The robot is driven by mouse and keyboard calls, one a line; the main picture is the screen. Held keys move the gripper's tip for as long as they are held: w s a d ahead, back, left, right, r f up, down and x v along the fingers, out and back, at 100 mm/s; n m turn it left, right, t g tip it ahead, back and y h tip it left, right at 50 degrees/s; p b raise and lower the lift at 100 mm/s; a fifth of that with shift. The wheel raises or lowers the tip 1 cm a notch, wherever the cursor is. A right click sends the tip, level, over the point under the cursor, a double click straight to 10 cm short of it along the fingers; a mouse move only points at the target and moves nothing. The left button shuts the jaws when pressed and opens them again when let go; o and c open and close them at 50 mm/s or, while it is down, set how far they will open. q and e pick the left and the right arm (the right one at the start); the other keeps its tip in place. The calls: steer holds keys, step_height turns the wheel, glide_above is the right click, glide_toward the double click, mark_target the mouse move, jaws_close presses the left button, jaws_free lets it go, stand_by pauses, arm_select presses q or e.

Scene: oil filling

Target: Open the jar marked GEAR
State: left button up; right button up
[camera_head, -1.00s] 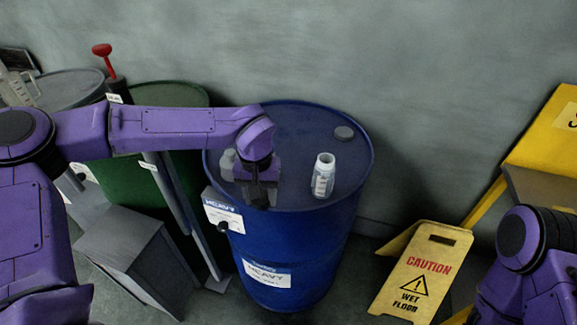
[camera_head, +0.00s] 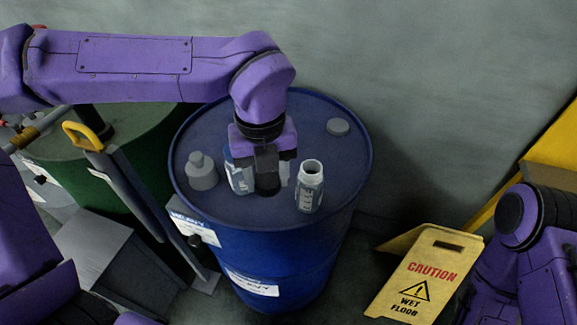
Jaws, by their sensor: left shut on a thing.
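My left gripper (camera_head: 267,182) points down over the blue drum's top. It is shut on a blue-and-white labelled jar (camera_head: 239,176), which shows on both sides of the fingers. The gripper hides most of this jar, including its top, and I cannot read its label. A grey jar with a narrow top (camera_head: 202,173) stands to the left. None of these can be read as GEAR. My right gripper is outside the view; only part of the right arm shows.
The blue drum (camera_head: 335,165) bears a HEAVY label and a round cap (camera_head: 338,127) at the back right of its top. A green drum (camera_head: 150,150) and a grey box (camera_head: 105,245) stand left. A yellow caution sign (camera_head: 428,275) stands on the floor at right.

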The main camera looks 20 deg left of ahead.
arm_select(q)
steer(key=shift+r+n, duration=0.1)
steer(key=shift+n, duration=0.6)
steer(key=shift+w+n, duration=0.15)
steer(key=shift+n, duration=0.15)
steer(key=w+f+p, duration=0.1)
steer(key=w+f, duration=0.2)
steer(key=w, duration=0.1)
steer(key=w+f+p, duration=0.2)
steer(key=w+f, duration=0.1)
steer(key=w, duration=0.2)
steer(key=w+a+f+p, duration=0.1)
steer(key=w+f+p, duration=0.1)
steer(key=w+f, duration=0.2)
steer(key=shift+w+a, duration=0.1)
steer(key=shift+w, duration=0.1)
step_height(320, 180, down, 3)
steer(key=shift+f, duration=0.1)
steer(key=o, duration=1.2)
steer(key=shift+c, duration=0.2)
